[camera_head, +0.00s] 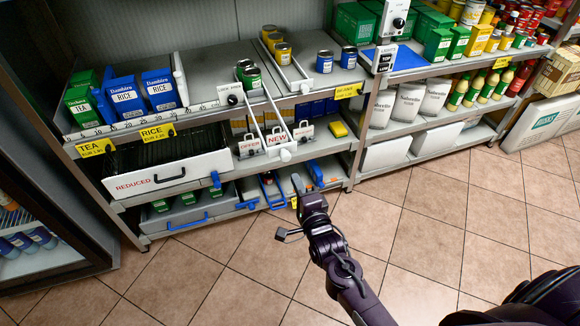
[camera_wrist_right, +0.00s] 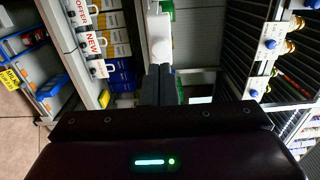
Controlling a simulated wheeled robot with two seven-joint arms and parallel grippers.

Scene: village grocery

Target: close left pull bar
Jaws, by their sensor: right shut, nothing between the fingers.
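My left gripper is out of view.
A white drawer marked REDUCED (camera_head: 165,172) juts out below the tea and rice boxes. Blue-handled drawers (camera_head: 190,222) sit on the lowest level. A fridge stands at far left. The tiled floor (camera_head: 420,225) in front is clear.

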